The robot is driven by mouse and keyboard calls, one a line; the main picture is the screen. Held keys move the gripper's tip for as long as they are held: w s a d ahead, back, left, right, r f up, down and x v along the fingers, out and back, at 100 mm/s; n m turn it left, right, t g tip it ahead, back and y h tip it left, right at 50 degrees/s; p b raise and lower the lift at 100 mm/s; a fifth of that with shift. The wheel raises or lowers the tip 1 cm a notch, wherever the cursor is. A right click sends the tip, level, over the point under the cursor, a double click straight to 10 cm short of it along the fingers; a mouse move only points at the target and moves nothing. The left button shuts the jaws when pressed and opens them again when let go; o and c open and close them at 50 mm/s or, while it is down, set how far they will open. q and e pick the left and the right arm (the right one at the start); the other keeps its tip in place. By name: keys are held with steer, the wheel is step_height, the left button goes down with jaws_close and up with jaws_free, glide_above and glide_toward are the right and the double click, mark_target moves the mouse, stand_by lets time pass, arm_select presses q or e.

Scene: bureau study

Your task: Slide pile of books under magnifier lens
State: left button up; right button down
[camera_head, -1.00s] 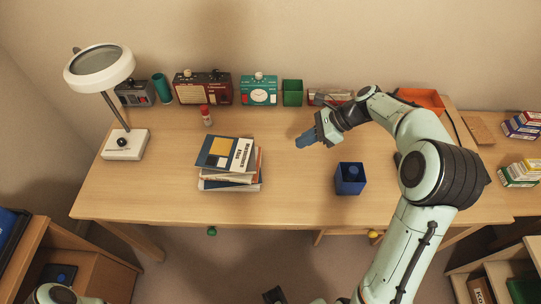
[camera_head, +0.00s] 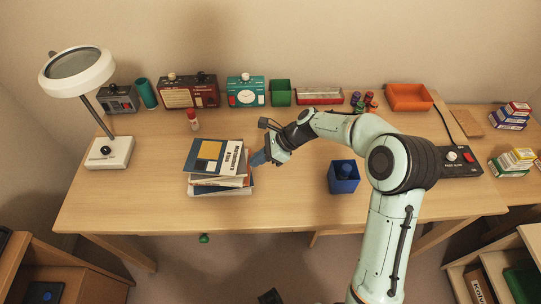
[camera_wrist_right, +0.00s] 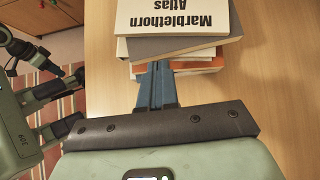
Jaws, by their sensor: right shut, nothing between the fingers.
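The pile of books (camera_head: 207,154) lies on the desk left of centre, its top book blue and white with a yellow square. The magnifier lens (camera_head: 76,64) is a round glass in a white ring on a bent arm, above a white base (camera_head: 108,153) at the desk's left. The pile is right of the lens, not under it. My right gripper (camera_head: 259,158) is shut and empty, its blue fingers at the pile's right side. In the right wrist view the fingertips (camera_wrist_right: 155,72) meet the books' edge (camera_wrist_right: 180,45); contact is unclear.
A red-capped bottle (camera_head: 193,119) stands behind the pile. A blue cup (camera_head: 344,177) stands to the right. The desk between pile and lamp base is clear.

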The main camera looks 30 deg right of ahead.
steer(key=shift+w+a, duration=0.2)
steer(key=shift+a, duration=0.1)
